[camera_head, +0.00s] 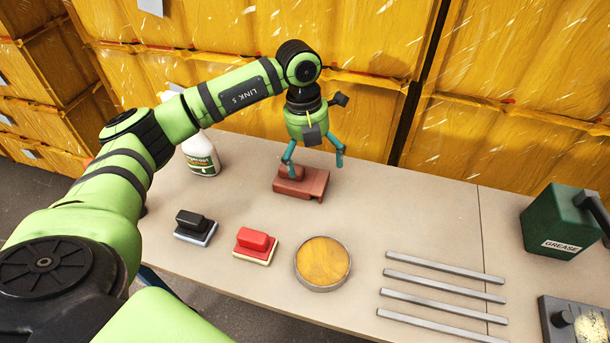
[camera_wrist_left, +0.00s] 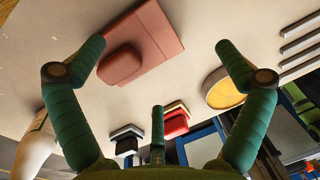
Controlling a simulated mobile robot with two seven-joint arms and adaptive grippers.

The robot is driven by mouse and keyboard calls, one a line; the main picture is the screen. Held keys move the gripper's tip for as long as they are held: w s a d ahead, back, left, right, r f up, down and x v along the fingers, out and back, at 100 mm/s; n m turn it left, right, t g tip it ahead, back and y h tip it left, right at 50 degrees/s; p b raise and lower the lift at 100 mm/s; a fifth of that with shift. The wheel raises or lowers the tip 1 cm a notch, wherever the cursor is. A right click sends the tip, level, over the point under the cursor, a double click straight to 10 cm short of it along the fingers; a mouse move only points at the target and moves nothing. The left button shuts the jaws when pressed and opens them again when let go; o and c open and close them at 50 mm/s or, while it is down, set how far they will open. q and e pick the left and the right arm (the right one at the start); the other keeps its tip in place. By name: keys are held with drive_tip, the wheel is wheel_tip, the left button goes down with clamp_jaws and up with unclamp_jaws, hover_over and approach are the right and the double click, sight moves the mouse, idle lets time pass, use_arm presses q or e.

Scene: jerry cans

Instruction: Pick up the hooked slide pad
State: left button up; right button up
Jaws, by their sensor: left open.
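A brownish-red pad (camera_head: 313,186) with a raised block handle lies on the table near its back edge; a small lip shows at its right end, and it looks like the hooked slide pad. In the left wrist view the pad (camera_wrist_left: 153,35) lies at the upper left, with its rounded handle toward the left finger. My left gripper (camera_head: 316,160) is open and empty, pointing down just above the pad. One finger overlaps the handle in the head view; I cannot tell whether it touches. The spread fingers also show in the left wrist view (camera_wrist_left: 160,60). My right gripper is not in view.
A black pad (camera_head: 195,227), a red pad (camera_head: 256,244) and a round yellow-topped tin (camera_head: 322,262) stand nearer the front. Several metal bars (camera_head: 445,286) lie to the right. A white bottle (camera_head: 201,155) is left of the gripper; a green grease can (camera_head: 557,222) stands far right.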

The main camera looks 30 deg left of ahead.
sight(296, 169)
use_arm(q)
drive_tip(key=shift+n+g+y, duration=0.3)
drive_tip(key=shift+n+y, duration=0.1)
drive_tip(key=shift+y, duration=0.5)
drive_tip(key=a, duration=0.4)
drive_tip(key=shift+a+f, duration=0.1)
drive_tip(key=shift+f, duration=0.1)
drive_tip(key=shift+s+f+p, duration=0.15)
drive_tip(key=shift+f+p, duration=0.25)
drive_tip(key=shift+p, duration=0.05)
drive_tip(key=f+p, duration=0.1)
drive_tip(key=f, duration=0.3)
drive_tip(key=shift+s+f, duration=0.2)
drive_tip(key=shift+f, duration=0.3)
drive_tip(key=c, duration=1)
drive_tip(key=shift+s+r, duration=0.15)
drive_tip(key=shift+s, duration=0.1)
drive_tip(key=c, duration=0.6)
